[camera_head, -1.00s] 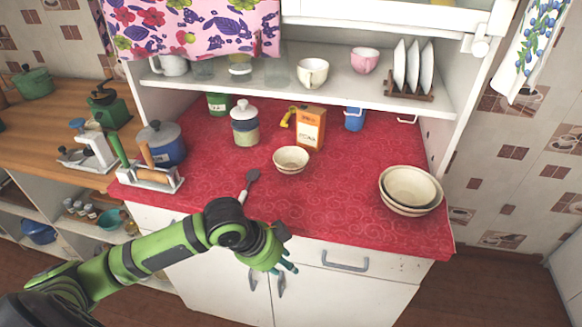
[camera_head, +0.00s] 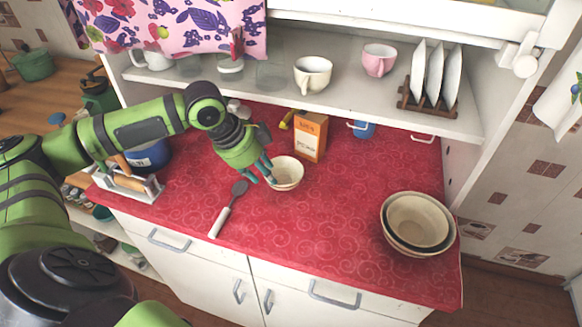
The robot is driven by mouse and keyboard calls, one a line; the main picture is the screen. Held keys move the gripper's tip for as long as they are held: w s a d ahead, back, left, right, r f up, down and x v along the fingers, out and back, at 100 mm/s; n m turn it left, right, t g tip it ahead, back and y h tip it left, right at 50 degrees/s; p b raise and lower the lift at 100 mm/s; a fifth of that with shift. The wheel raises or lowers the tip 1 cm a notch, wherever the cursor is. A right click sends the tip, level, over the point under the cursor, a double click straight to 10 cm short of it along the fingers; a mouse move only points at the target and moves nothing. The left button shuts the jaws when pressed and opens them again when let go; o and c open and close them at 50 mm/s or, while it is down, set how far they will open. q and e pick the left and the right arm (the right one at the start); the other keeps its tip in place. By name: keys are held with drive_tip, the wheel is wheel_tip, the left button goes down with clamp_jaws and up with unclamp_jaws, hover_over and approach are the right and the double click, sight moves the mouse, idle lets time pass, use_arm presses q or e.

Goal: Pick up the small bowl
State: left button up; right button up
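The small bowl (camera_head: 289,174) is cream-coloured and stands upright on the red counter (camera_head: 310,230), in front of an orange carton. My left gripper (camera_head: 270,177) comes down at the bowl's left side, with its teal fingertips at the left rim. The fingers overlap the rim in the picture, and I cannot tell whether they touch it or how far apart they are. My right gripper is not in view.
Larger nested bowls (camera_head: 418,222) stand at the right of the counter. A spatula (camera_head: 229,209) lies front left of the bowl. The orange carton (camera_head: 311,137) stands close behind it. A shelf (camera_head: 350,97) with cups and a plate rack overhangs the back.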

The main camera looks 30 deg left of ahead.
sight(283, 177)
use_arm(q)
drive_tip(key=shift+w+d+f+p, duration=0.1)
drive_tip(key=shift+d+f+p, duration=0.65)
drive_tip(key=shift+f, duration=0.35)
drive_tip(key=x, duration=0.2)
drive_tip(key=shift+w+f, duration=0.2)
drive_tip(key=shift+f, duration=0.05)
drive_tip(key=shift+w+d+f, duration=0.1)
drive_tip(key=shift+w+f, duration=0.05)
drive_tip(key=shift+f, duration=0.25)
drive_tip(key=shift+c, duration=0.8)
clamp_jaws()
drive_tip(key=shift+r, duration=0.1)
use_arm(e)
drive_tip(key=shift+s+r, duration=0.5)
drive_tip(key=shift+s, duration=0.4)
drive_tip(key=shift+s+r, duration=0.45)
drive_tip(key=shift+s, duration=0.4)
